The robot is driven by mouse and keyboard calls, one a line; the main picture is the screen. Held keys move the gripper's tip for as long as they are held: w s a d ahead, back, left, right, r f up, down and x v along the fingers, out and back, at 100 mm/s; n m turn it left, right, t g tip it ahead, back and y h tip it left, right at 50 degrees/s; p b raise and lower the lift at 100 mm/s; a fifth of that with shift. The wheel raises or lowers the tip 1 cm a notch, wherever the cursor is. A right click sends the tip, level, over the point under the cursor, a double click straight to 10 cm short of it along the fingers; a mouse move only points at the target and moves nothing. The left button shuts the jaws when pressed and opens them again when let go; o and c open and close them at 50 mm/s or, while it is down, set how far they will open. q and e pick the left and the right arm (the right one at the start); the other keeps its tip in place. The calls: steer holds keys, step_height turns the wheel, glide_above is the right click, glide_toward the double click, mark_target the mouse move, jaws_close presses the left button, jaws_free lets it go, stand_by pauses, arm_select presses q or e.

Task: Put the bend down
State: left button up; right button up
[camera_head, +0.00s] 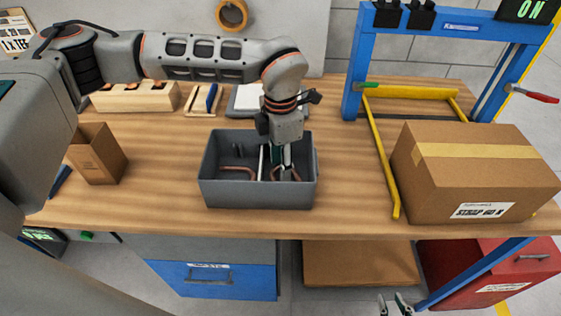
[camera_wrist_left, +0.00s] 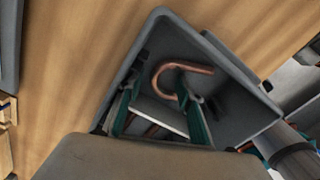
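A grey two-compartment box (camera_head: 222,193) stands on the wooden table, with a pale divider (camera_head: 262,162) between its halves. My left gripper (camera_head: 283,168) points down into the right compartment. A copper bend (camera_head: 292,176) lies low there, at the fingertips. In the left wrist view, the hook-shaped bend (camera_wrist_left: 190,67) shows beyond the left gripper (camera_wrist_left: 160,92), whose green-sided fingers are spread apart. One end of the bend is close to a fingertip; contact is unclear. More copper (camera_head: 237,169) lies in the left compartment. My right gripper (camera_head: 394,305) is low, at the bottom edge, fingers apart and empty.
A taped cardboard box (camera_head: 475,178) and a blue frame (camera_head: 353,75) with a yellow bar stand at the right. A small open carton (camera_head: 97,155) is at the left. Wooden racks (camera_head: 135,97) are behind. The table between carton and grey box is clear.

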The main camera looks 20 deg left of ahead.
arm_select(q)
steer(key=shift+r, duration=0.1)
step_height(320, 180, up, 12)
steer(key=shift+b, duration=0.4)
stand_by(0.6)
